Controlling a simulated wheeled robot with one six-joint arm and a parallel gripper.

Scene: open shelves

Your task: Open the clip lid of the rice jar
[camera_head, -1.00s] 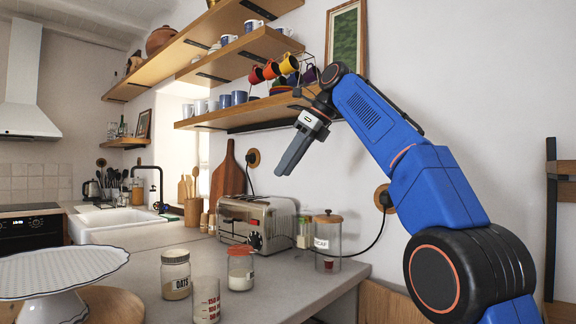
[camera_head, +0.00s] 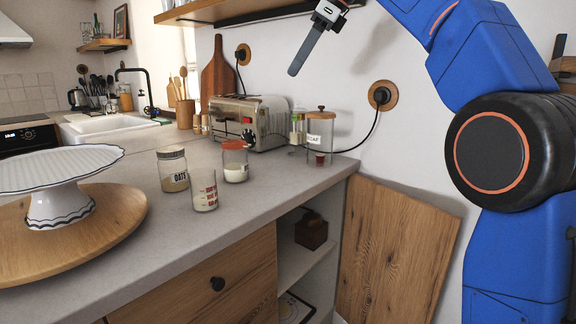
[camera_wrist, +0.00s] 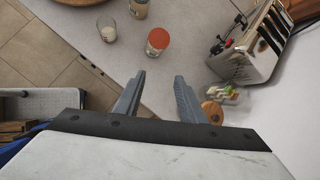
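A clear jar with an orange-red lid and white contents (camera_head: 235,162) stands upright on the grey counter, near the front edge; it looks like the rice jar, though I can read no label on it. Its lid is seen from above in the wrist view (camera_wrist: 158,38); whether a clip is fastened is too small to tell. My gripper (camera_head: 293,72) hangs in the air above the counter, up and to the right of this jar, touching nothing. In the wrist view its two fingers (camera_wrist: 158,78) are apart and empty.
An oats jar (camera_head: 173,169) and a measuring glass (camera_head: 204,190) stand close to the jar. A toaster (camera_head: 250,122) and a wooden-lidded decaf jar (camera_head: 320,135) are behind. A white cake stand (camera_head: 60,205) is at left. A shelf (camera_head: 215,12) is above.

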